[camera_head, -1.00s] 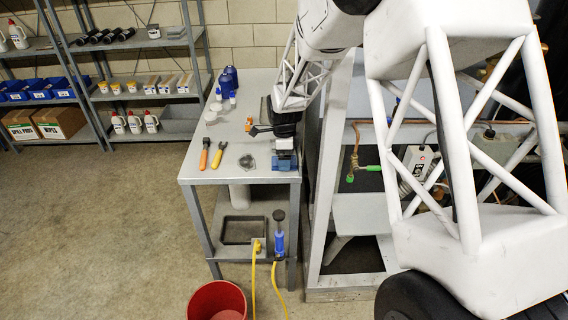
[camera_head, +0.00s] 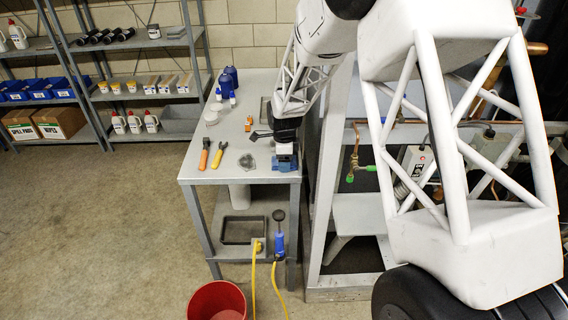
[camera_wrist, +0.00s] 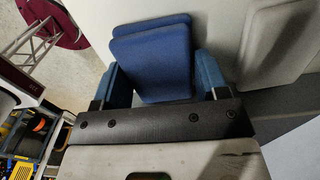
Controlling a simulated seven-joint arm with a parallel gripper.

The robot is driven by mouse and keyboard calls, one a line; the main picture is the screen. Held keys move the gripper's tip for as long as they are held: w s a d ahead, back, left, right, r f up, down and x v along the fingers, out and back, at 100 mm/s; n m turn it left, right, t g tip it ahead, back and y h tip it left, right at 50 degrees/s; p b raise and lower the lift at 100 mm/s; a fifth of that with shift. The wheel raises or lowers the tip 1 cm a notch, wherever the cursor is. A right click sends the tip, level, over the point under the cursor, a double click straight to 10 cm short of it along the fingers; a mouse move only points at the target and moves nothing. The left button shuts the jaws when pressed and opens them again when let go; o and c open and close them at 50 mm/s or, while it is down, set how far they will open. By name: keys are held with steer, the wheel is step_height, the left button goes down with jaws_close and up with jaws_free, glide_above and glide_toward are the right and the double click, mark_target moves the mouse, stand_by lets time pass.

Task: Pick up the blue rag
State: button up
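The blue rag (camera_wrist: 155,60) is a folded, flat blue cloth in the wrist view. It lies between the two blue fingers of my gripper (camera_wrist: 165,78), with a second layer showing at its upper left. The fingers are spread to either side of it; I cannot tell whether they touch it. In the head view my gripper (camera_head: 285,158) is low at the right front edge of the grey workbench (camera_head: 225,178). The rag cannot be told apart from the blue fingers there.
Orange-handled (camera_head: 204,154) and yellow-handled (camera_head: 219,152) tools and a dark mesh piece (camera_head: 247,161) lie left of my gripper. Blue bottles (camera_head: 229,78) stand at the back. A grey metal frame (camera_head: 318,220) rises right of the bench. A red bucket (camera_head: 216,300) stands on the floor.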

steer(key=c, duration=0.5)
steer(key=shift+o, duration=0.2)
steer(key=shift+r, duration=5)
steer(key=shift+o, duration=1.4)
steer(key=shift+c, duration=0.8)
steer(key=w+a+f, duration=0.2)
steer(key=w+a, duration=0.5)
steer(key=a, duration=0.5)
steer(key=shift+w+a, duration=0.2)
steer(key=shift+a, duration=0.1)
